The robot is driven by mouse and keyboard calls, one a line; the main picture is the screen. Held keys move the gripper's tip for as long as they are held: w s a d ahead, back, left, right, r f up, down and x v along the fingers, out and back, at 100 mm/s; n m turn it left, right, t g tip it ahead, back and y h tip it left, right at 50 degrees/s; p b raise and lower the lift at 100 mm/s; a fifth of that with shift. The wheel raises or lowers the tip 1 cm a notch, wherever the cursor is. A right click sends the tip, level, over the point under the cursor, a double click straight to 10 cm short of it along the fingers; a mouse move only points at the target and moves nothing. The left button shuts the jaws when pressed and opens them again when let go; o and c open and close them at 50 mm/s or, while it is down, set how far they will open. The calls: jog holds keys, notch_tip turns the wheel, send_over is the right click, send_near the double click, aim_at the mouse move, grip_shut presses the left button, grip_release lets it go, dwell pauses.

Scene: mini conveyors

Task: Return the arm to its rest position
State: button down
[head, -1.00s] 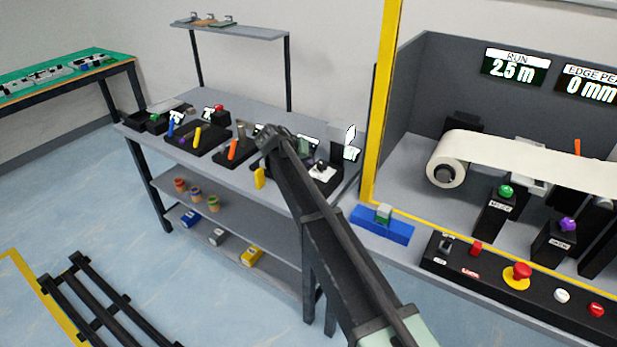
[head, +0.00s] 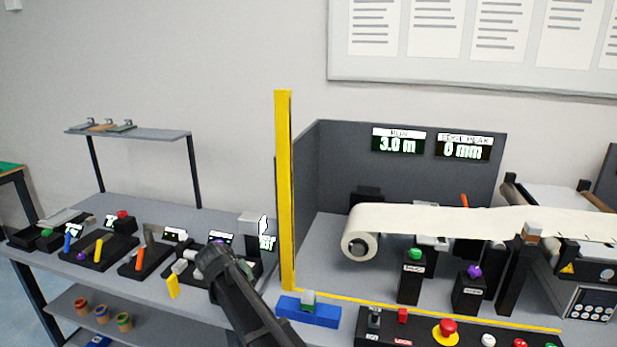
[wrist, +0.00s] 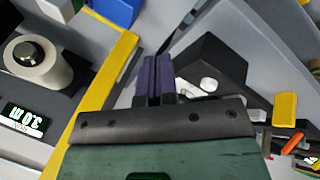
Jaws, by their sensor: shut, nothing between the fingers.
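My gripper (wrist: 157,78) shows in the wrist view as two dark fingers side by side, shut and empty. Beyond them lie grey bench and a black holder (wrist: 215,62) with a white round part (wrist: 209,84); I see no contact between them and the fingers. In the head view my dark arm reaches up from the bottom edge, its end over the right part of the tool bench (head: 60,262). The fingertips cannot be made out there.
Black trays with tools (head: 100,250) line the bench. A yellow post (head: 284,190) separates it from the conveyor station with a white roll (head: 358,240). A blue block (head: 308,312) and a red stop button (head: 447,328) are at the front. A shelf (head: 130,134) stands behind.

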jog(key=s+d+m+g+y, duration=0.1)
jog(key=s+d, duration=0.5)
jog(key=d, duration=0.6)
jog(key=s+d+m+g+y, duration=0.1)
jog(key=s+d+m+g, duration=0.1)
jog(key=s+d, duration=0.5)
jog(key=s+d+m+g+y+p, duration=0.1)
jog(key=s+d, duration=0.6)
jog(key=d, duration=1.1)
jog(key=shift+s+d+f+m, duration=0.15)
jog(key=shift+d+f+m, duration=0.15)
jog(key=shift+m, duration=0.2)
